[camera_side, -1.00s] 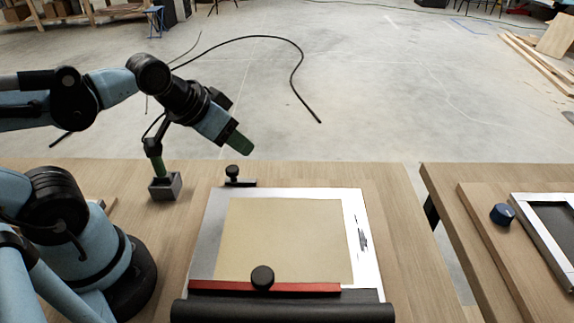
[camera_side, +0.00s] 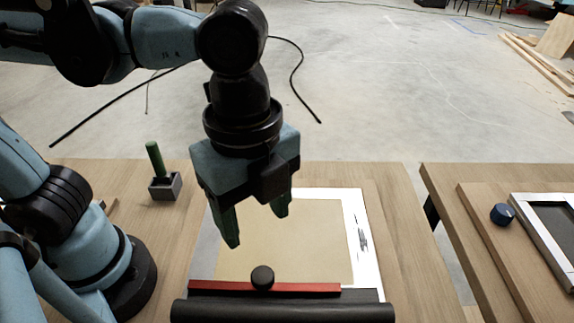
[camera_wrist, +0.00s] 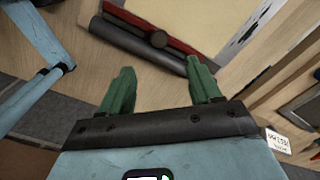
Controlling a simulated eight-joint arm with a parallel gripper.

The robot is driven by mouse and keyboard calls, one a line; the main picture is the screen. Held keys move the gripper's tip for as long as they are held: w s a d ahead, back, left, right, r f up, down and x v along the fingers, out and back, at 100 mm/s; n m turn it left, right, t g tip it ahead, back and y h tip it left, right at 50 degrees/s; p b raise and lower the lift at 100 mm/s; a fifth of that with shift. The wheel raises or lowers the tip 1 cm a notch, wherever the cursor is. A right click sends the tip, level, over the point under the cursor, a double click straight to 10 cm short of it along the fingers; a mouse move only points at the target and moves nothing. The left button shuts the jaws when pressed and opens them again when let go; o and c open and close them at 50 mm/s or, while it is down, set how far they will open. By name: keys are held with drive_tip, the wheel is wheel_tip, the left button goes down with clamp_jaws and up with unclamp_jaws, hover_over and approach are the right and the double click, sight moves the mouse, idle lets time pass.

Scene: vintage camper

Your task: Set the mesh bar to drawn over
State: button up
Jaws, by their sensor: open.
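A red bar (camera_side: 310,288) with a round black knob (camera_side: 262,277) lies across the near edge of a beige panel (camera_side: 320,240) in a pale frame. I take this bar to be the mesh bar. It sits beside a black roller (camera_side: 285,312). My gripper (camera_side: 256,226) is open and empty above the panel, behind the knob in the side view. In the wrist view, the red bar (camera_wrist: 183,44), the knob (camera_wrist: 158,39) and the roller (camera_wrist: 125,38) appear just beyond the open green fingers (camera_wrist: 160,66).
A green stick (camera_side: 155,158) stands in a dark grey block (camera_side: 165,187) on the table's left. Bare table (camera_side: 395,215) lies right of the panel.

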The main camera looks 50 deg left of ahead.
sight(261, 273)
drive_tip(key=shift+s+f, duration=0.1)
drive_tip(key=shift+f, duration=5.9)
drive_tip(key=shift+c, duration=0.2)
clamp_jaws()
